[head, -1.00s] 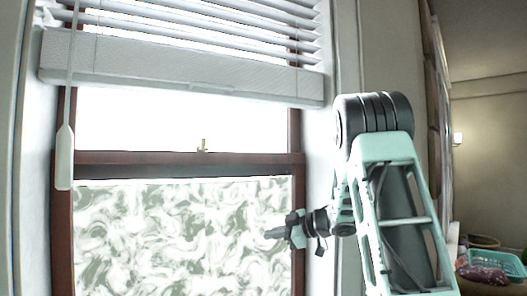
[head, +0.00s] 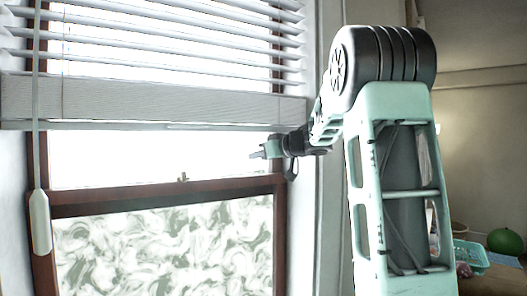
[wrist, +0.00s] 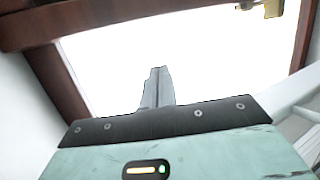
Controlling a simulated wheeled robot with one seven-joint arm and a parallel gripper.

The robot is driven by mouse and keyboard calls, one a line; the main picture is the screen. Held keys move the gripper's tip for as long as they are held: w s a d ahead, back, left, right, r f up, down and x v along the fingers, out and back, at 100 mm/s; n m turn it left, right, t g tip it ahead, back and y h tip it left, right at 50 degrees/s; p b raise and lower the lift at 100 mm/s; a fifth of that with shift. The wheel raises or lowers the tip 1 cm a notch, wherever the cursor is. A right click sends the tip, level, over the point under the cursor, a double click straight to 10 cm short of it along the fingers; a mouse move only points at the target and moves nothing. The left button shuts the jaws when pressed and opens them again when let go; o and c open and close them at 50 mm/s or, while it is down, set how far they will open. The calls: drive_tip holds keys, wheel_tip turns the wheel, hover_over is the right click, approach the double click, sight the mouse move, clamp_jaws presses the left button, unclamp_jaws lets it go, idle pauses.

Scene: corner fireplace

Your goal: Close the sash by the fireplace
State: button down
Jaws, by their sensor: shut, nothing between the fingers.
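The sash window has brown wood framing. Its lower sash has green-and-white patterned glass (head: 165,250) under a brown rail (head: 120,198). A small brass latch (head: 183,177) stands on the rail and also shows at the top of the wrist view (wrist: 262,8). My gripper (head: 257,153) is shut and empty, above the rail near the right jamb, in front of the bright upper pane (head: 120,162). In the wrist view its closed fingers (wrist: 156,88) lie against bright glass, with brown frame above and left. I see no clear contact. The sash's bottom edge is out of view.
A white slatted blind with a thick bottom bar (head: 150,105) hangs just above my gripper. Its cord pull (head: 40,222) hangs at the left. A teal basket (head: 470,257) and a green round object (head: 503,242) are at the far right.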

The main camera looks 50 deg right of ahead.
drive_tip(key=w+f+p, duration=0.2)
drive_tip(key=w+f, duration=0.3)
drive_tip(key=shift+a+f, duration=0.1)
drive_tip(key=shift+f, duration=0.05)
drive_tip(key=shift+f, duration=0.1)
